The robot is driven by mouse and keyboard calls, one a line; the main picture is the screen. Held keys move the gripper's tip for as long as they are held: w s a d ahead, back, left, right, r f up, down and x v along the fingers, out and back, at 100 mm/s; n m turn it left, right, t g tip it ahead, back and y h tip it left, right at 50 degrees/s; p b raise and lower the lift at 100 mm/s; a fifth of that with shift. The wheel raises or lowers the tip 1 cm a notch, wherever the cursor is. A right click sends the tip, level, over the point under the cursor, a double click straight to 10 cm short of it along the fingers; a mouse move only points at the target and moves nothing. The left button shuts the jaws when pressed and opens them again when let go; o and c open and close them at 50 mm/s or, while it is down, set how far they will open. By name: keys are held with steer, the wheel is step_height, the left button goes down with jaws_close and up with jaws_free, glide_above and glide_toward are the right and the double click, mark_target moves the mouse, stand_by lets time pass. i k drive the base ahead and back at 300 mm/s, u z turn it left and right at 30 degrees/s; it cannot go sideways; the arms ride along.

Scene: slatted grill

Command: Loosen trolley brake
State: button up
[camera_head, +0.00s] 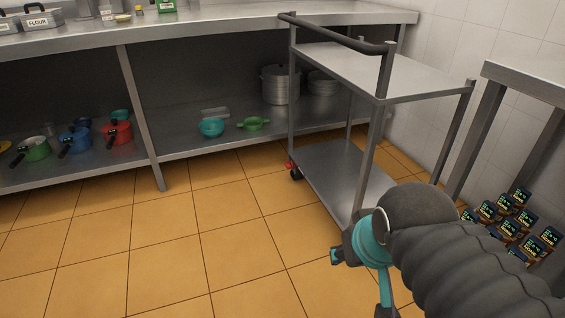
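The metal trolley (341,172) stands right of centre, with a dark push handle (335,32) along its near-left top edge. A small red brake part (290,165) shows at the dark wheel (296,174) under the trolley's left corner. Its exact position is too small to tell. The trolley's near wheel is hidden behind my arm. My gripper (361,279), with teal parts, is in the lower right, in front of the trolley. Its fingers look spread apart with floor between them, and nothing shows in them. It is apart from the red brake part.
A steel counter (235,18) with a lower shelf (190,140) holding pots and bowls runs behind. Another metal table (530,78) stands at right, with several small dark boxes (508,229) below it. The orange tiled floor (190,245) at left is clear.

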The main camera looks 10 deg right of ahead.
mark_target(288, 165)
steer(key=u, duration=0.4)
steer(key=i, duration=2.6)
steer(key=z, duration=0.7)
